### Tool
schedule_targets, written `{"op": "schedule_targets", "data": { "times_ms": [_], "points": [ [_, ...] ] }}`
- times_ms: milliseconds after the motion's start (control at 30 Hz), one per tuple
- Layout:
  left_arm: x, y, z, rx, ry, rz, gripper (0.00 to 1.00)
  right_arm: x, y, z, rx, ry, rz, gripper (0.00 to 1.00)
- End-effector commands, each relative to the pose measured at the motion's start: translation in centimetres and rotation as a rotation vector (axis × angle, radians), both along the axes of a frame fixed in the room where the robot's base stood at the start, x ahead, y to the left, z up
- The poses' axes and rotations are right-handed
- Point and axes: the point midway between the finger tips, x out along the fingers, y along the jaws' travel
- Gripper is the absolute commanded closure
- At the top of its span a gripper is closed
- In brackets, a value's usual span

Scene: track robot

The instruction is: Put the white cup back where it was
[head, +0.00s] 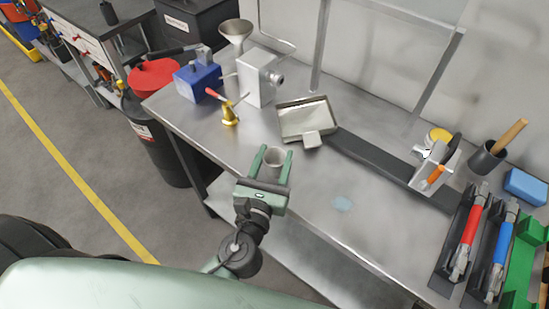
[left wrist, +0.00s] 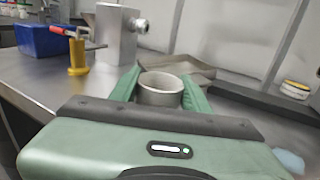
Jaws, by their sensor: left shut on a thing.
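The white cup (head: 275,157) looks pale grey and stands upright between the fingers of my left gripper (head: 274,160). In the left wrist view the cup (left wrist: 160,90) sits between the two green fingers of the gripper (left wrist: 159,92), which are shut on its sides. The cup is at the front part of the steel workbench (head: 325,190), just in front of the metal tray. I cannot tell whether its base touches the bench top. My right gripper is not in view.
A shallow metal tray (head: 305,120) lies behind the cup, with a dark strip (head: 385,165) running right from it. A yellow-based tool (head: 229,114), a blue box (head: 197,80) and a grey metal box (head: 258,78) stand at the left. A bluish spot (head: 342,204) marks the bare bench at right.

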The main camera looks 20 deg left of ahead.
Motion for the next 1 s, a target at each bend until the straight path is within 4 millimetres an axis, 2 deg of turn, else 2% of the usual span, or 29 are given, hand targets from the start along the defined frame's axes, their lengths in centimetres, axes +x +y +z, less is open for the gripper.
{"op": "schedule_targets", "data": {
  "times_ms": [233, 267, 300, 333, 733, 867, 1000],
  "points": [
    [0.0, 0.0, -0.4, 0.000, 0.000, 0.000, 0.92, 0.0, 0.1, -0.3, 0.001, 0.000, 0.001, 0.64],
    [0.0, 0.0, -0.3, 0.000, 0.000, 0.000, 0.48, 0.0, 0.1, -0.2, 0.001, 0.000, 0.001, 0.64],
    [0.0, 0.0, -0.2, 0.000, 0.000, 0.000, 0.37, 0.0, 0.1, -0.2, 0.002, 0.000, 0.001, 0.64],
    [0.0, 0.0, -0.2, 0.000, 0.000, 0.000, 0.32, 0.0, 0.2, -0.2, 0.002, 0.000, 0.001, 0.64],
    [-0.3, 0.0, 0.1, -0.001, 0.001, 0.000, 0.32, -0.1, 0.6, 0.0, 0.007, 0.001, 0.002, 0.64],
    [-2.3, -0.1, -0.3, 0.000, 0.003, -0.002, 0.32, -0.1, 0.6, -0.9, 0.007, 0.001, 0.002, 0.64],
    [-5.4, -0.2, -0.5, 0.000, 0.004, -0.002, 0.32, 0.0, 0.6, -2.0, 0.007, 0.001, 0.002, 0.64]
  ]
}}
